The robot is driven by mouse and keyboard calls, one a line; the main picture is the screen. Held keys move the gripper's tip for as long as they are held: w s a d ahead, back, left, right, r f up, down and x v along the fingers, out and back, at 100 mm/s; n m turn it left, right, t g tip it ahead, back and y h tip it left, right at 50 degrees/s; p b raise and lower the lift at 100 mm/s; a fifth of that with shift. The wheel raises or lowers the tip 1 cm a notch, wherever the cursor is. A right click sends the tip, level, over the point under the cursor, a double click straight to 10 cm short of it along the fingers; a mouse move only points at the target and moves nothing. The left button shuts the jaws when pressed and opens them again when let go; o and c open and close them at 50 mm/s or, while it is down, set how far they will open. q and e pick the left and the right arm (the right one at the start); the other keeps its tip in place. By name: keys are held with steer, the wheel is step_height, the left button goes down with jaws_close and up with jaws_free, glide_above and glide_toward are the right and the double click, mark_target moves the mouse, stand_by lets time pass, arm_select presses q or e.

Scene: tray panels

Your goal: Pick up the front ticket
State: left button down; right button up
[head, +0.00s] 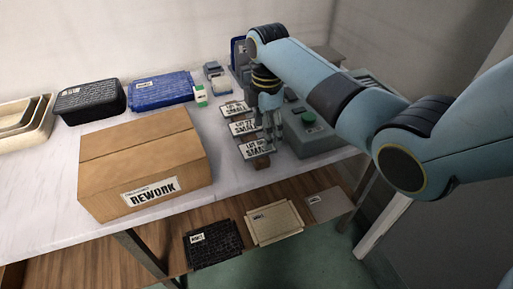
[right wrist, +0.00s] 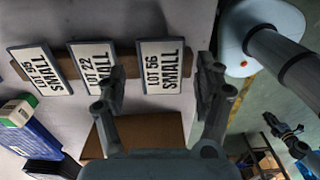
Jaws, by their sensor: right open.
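Three white tickets stand in a row on brown wooden strips. The front ticket (head: 255,148), nearest the table's front edge, reads LOT 56 SMALL in the right wrist view (right wrist: 161,67). The middle ticket (head: 243,127) reads LOT 22, and the back ticket (head: 234,108) also reads SMALL. My right gripper (head: 271,134) is open and empty, pointing down beside the front ticket. In its wrist view, the front ticket shows between the fingers, with a gap on each side; one finger partly covers the middle ticket (right wrist: 90,62). What seems my left gripper (right wrist: 285,130) is small and dark there.
A cardboard REWORK box (head: 145,155) stands left of the tickets. A grey device (head: 318,141) with a green button is close on the right. Blue (head: 161,90) and black (head: 90,101) containers sit behind the box. Trays lie on a lower shelf.

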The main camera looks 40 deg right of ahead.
mark_target(257, 148)
steer(key=shift+s+d+f, duration=0.1)
steer(key=shift+d+f, duration=0.1)
steer(key=shift+f, duration=1.65)
steer(key=shift+f, duration=0.1)
steer(key=c, duration=0.7)
